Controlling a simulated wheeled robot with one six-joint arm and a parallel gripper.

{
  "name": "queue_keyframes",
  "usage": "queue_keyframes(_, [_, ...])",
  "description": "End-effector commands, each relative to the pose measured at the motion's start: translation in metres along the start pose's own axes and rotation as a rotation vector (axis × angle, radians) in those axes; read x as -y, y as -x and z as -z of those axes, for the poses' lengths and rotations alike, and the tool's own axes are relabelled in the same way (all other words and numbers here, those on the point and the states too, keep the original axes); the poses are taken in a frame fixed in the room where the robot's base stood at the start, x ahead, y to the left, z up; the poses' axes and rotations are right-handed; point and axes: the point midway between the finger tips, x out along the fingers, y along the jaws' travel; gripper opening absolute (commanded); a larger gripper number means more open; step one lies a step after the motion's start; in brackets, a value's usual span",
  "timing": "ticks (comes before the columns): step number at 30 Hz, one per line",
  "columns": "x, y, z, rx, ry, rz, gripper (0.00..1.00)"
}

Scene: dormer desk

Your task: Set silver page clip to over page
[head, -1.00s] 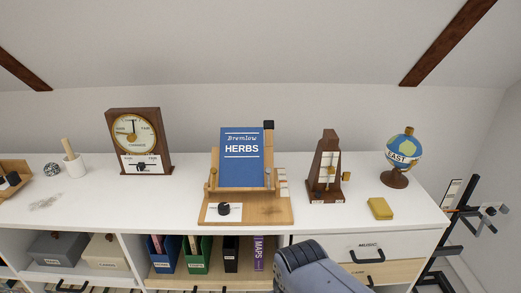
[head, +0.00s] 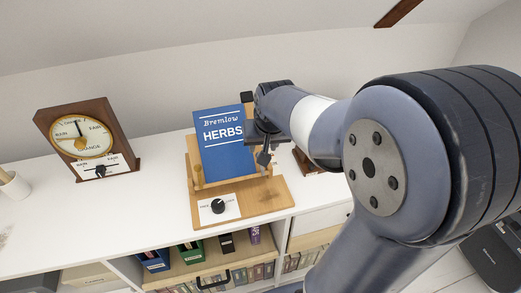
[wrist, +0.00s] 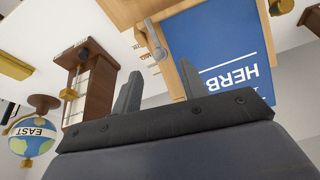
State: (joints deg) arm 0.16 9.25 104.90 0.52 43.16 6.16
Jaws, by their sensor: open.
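The silver page clip (wrist: 155,42) shows in the wrist view as a grey lever with a round end, at the side edge of the wooden book stand (wrist: 120,12). The blue HERBS book (wrist: 215,45) stands on it and shows upside down there. My gripper (wrist: 160,88) is open, its two fingers pointing toward the clip, which appears between and beyond the tips; I cannot tell if they touch. In the head view my gripper (head: 263,150) is at the right edge of the book (head: 224,145) and hides the clip. A brass clip (head: 198,173) is at the book's left.
A metronome (wrist: 92,85) and a globe (wrist: 32,138) stand beside the stand. The stand's base has a black knob (head: 218,206) on a white plate. A barometer (head: 85,140) stands at the left. The white desktop between them is clear.

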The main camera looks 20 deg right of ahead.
Motion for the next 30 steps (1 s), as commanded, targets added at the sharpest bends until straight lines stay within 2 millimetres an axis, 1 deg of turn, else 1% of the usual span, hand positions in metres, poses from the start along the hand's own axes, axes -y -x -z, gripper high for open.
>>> queue_keyframes(1, [0.0,-0.011,-0.002,0.006,0.0,-0.001,0.41])
queue_keyframes(6, [0.0,-0.038,-0.002,0.004,0.001,0.0,0.41])
queue_keyframes(12, [0.0,-0.055,-0.001,0.002,0.001,0.0,0.41])
queue_keyframes(16, [0.0,-0.059,-0.001,0.001,0.001,0.0,0.41])
queue_keyframes(23, [0.0,-0.059,-0.001,0.0,0.001,0.0,0.41])
queue_keyframes(30, [0.0,-0.059,-0.001,0.0,0.001,0.0,0.22])
